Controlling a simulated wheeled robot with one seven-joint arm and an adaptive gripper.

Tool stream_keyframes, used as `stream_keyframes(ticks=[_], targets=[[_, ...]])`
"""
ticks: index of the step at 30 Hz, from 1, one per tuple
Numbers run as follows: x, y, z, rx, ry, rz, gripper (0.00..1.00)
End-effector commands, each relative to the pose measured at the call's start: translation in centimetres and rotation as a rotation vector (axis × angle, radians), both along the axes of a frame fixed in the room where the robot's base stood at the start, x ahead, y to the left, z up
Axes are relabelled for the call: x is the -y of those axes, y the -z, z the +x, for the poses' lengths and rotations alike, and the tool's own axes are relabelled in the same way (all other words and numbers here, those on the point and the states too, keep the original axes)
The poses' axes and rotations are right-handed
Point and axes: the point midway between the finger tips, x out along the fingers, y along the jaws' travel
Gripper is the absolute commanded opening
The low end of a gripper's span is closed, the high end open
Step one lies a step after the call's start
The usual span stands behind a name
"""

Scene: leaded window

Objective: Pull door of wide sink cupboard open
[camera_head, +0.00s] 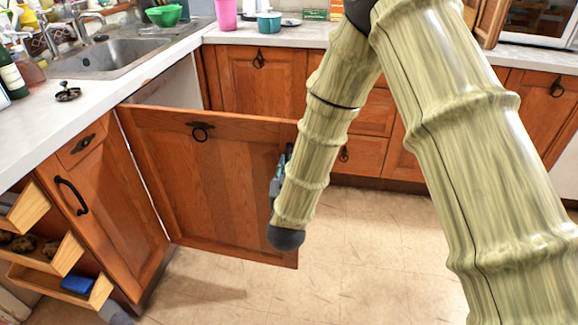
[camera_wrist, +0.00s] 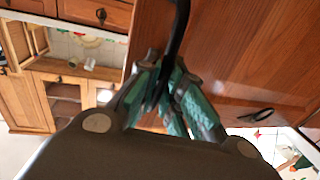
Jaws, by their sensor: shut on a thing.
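The door (camera_head: 200,190) of the wide sink cupboard is brown wood with a dark ring (camera_head: 201,132) near its top. It stands swung well out from the counter front, joined at its left side. My gripper (camera_head: 281,172) is at the door's free right edge, partly hidden by my arm. In the wrist view, its teal fingers (camera_wrist: 170,95) are shut on a black bar handle (camera_wrist: 182,30) on the door (camera_wrist: 235,50). The exact contact is partly hidden by the fingers.
A small cupboard (camera_head: 105,205) and pulled-out drawers (camera_head: 60,255) stand to the left. The sink (camera_head: 110,55) is in the counter above. More cupboards (camera_head: 262,85) line the back. The tiled floor (camera_head: 365,260) is clear to the right of the door.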

Motion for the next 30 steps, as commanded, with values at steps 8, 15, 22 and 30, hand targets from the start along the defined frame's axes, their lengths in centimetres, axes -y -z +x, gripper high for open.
stream_keyframes(ticks=[8,15,22,30], targets=[[0.0,-0.2,0.0,0.005,-0.002,0.004,0.00],[0.1,-0.2,0.0,0.004,0.001,0.003,0.19],[0.2,-0.1,0.0,0.002,0.002,0.002,0.19],[0.0,0.0,-2.2,0.000,0.000,0.000,0.19]])
